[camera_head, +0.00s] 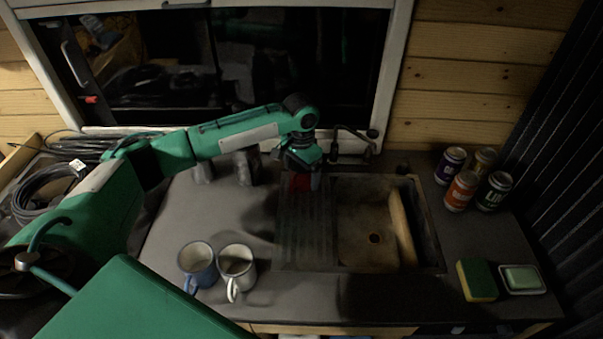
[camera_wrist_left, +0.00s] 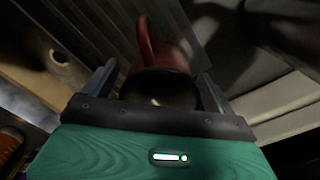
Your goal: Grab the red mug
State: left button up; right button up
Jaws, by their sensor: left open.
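The red mug (camera_head: 300,183) is at the back left of the sink unit, mostly hidden under my left gripper (camera_head: 304,172). In the left wrist view the red mug (camera_wrist_left: 166,55) shows its dark opening and its handle, which points away from the gripper. The mug lies between the two spread fingers of my left gripper (camera_wrist_left: 157,76), which is open. I cannot tell whether either finger touches it. My right gripper is not in view.
A blue mug (camera_head: 198,265) and a white mug (camera_head: 237,268) stand at the front left. The sink (camera_head: 372,235) holds a wooden board (camera_head: 402,229). Several cans (camera_head: 461,191) stand at the back right. A sponge (camera_head: 477,281) and a soap dish (camera_head: 522,280) lie in front of them.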

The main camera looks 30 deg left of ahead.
pick_arm(q)
notch_tip(320, 180, down, 2)
jog(key=shift+c, duration=0.2)
jog(key=c, duration=1.1)
jog(key=shift+c, duration=0.7)
jog(key=shift+r, duration=0.15)
